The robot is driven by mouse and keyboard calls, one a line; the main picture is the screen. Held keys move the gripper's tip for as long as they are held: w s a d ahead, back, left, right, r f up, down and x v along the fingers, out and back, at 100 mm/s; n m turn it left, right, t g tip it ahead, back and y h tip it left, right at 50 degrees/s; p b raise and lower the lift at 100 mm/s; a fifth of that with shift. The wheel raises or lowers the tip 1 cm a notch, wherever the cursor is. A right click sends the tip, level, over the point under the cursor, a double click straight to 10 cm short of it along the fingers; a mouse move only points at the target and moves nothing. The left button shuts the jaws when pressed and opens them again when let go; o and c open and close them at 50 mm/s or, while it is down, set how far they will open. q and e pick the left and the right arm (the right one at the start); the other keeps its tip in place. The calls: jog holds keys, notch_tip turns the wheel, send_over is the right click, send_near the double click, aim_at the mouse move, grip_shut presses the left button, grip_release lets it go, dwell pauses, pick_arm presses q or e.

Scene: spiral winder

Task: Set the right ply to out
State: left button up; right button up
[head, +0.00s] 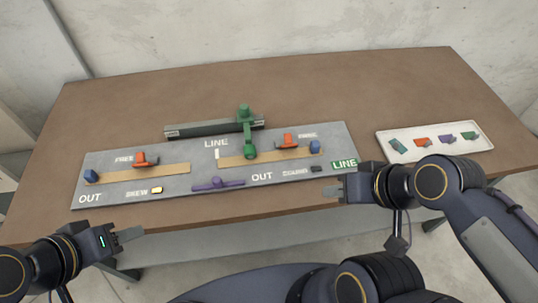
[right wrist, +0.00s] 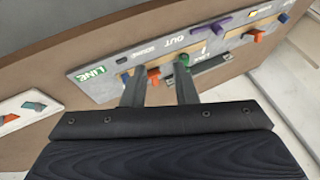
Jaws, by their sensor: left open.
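The grey panel (head: 290,178) lies on the table with two tan strips. On the right strip (head: 268,158), an orange handle (head: 287,141) stands at its far edge and a blue knob (head: 315,147) at its right end. A green upright lever (head: 248,140) crosses its left part. A lit green LINE sign (head: 344,164) is at the panel's right end. My right gripper (head: 331,192) is open and empty in front of the panel's right end; its two fingers show apart in the right wrist view (right wrist: 159,88). My left gripper (head: 132,236) is open and empty before the table's front edge.
The left strip (head: 130,174) has another blue knob (head: 91,176) and orange handle (head: 145,160). A purple lever (head: 218,184) lies between the strips. A yellow lamp (head: 157,190) is lit. A white tray (head: 450,153) with several coloured parts stands right.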

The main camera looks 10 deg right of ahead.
jog(key=o, duration=0.3)
jog(key=shift+w+r, duration=0.1)
jog(key=shift+w, duration=0.05)
jog(key=shift+o, duration=0.4)
jog(key=w+d+r+g+p, duration=0.1)
jog(key=w+d, duration=0.1)
jog(key=w, duration=0.3)
jog(key=shift+w, duration=0.4)
jog(key=g+h+p, duration=0.2)
jog(key=g+h, duration=0.2)
jog(key=g, duration=0.1)
send_over(316, 143)
jog(key=shift+n, duration=0.3)
notch_tip(316, 143, down, 11)
jog(key=shift+r, duration=0.1)
jog(key=shift+f+p, duration=0.4)
jog(key=shift+f, duration=3.6)
grip_shut()
